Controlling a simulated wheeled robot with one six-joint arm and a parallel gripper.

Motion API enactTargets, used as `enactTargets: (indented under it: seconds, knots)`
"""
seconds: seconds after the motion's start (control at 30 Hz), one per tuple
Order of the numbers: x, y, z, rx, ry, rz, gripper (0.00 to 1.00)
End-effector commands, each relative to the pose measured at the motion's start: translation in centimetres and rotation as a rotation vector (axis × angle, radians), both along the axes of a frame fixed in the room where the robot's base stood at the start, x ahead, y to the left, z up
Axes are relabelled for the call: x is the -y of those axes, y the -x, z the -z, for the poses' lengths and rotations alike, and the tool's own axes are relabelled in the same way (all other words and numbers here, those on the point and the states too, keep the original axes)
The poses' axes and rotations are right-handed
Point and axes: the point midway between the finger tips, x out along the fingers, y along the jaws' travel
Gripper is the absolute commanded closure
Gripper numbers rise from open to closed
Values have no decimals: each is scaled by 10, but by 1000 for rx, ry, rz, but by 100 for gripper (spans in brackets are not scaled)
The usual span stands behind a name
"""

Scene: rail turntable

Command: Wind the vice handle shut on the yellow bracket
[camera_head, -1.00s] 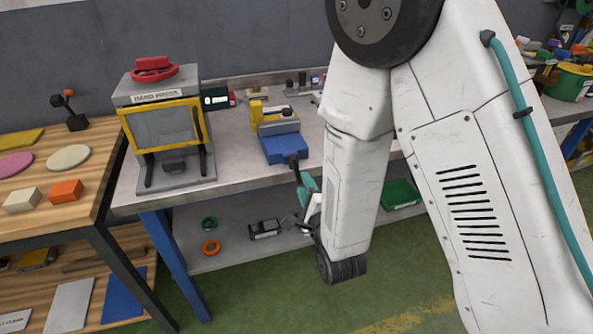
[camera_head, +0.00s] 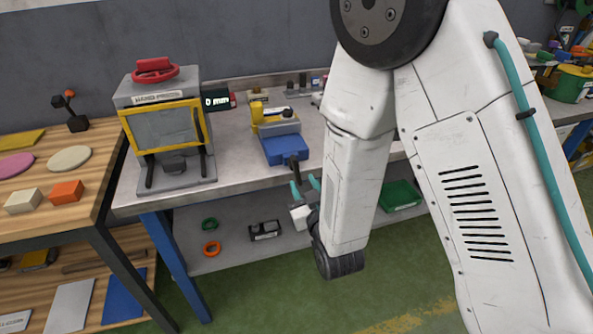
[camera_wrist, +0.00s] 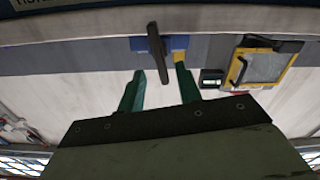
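The blue vice (camera_head: 286,150) with a grey jaw stands at the front edge of the grey workbench. The yellow bracket (camera_head: 257,111) is at its jaws; whether the jaws touch it I cannot tell. The dark vice handle (camera_head: 295,168) sticks out at the vice's front. My gripper (camera_head: 305,186) is just below and in front of the handle, its two green fingers spread and empty.
A hand press (camera_head: 165,130) with a yellow-framed guard stands left of the vice. Beside it a small display (camera_head: 216,102) seems to read "0 mm". A wooden table (camera_head: 95,180) with coloured pieces is at the left.

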Motion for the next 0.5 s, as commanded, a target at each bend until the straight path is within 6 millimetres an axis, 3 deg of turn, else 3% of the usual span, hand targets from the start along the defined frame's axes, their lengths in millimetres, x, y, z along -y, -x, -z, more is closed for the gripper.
enactTargets:
  seconds: [0.3,0.5]
  knots:
    - [-13,-49,0,0,-3,1,65]
    - [-17,-62,0,0,-3,1,65]
